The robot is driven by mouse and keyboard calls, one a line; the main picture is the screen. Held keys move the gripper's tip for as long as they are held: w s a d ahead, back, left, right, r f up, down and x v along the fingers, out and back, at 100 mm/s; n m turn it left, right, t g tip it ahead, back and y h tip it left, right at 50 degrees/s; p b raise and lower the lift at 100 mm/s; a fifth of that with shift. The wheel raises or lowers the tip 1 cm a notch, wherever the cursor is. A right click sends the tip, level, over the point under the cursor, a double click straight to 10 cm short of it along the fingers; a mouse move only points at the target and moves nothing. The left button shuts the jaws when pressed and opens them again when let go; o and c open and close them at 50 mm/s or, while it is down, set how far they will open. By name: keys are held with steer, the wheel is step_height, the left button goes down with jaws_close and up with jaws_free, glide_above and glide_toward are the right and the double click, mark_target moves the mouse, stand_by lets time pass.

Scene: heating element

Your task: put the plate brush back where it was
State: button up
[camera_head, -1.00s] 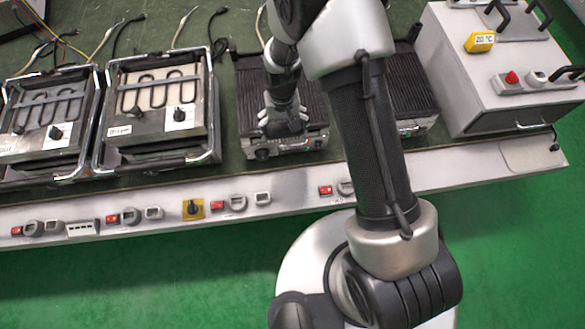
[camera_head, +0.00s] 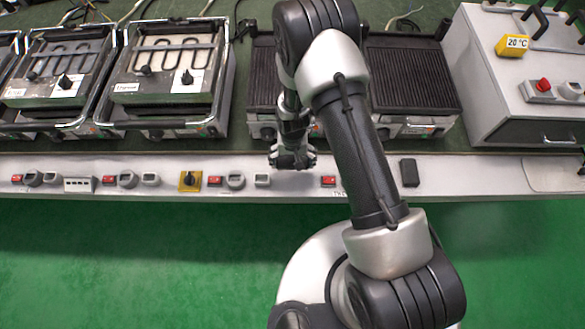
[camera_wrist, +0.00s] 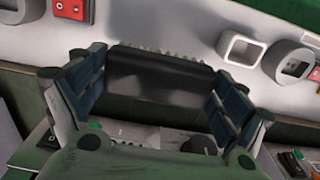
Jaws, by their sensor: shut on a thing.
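The plate brush (camera_wrist: 160,72) is a dark block with a row of pale bristles along its far edge in the wrist view. My gripper (camera_wrist: 155,90) is shut on it, with a padded finger at each end of the block. In the head view my gripper (camera_head: 292,160) is at the bench's pale front strip (camera_head: 470,177), just in front of the left ribbed grill plate (camera_head: 275,75). I cannot tell whether the brush touches the strip. The brush is mostly hidden by my gripper in the head view.
A second ribbed grill (camera_head: 415,80) stands to the right, partly behind my arm. Red switches (camera_head: 328,181) and sockets line the strip. A black block (camera_head: 409,172) lies on it. A white cabinet (camera_head: 510,80) stands right.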

mark_target(293, 160)
steer(key=shift+f+b, duration=0.7)
steer(key=shift+f, duration=1.8)
steer(key=shift+f, duration=0.2)
steer(key=o, duration=0.7)
steer(key=shift+o, duration=0.2)
steer(key=shift+r, duration=0.15)
step_height(293, 160, up, 12)
steer(key=p, duration=0.3)
steer(key=shift+r+p, duration=0.1)
steer(key=shift+p, duration=0.25)
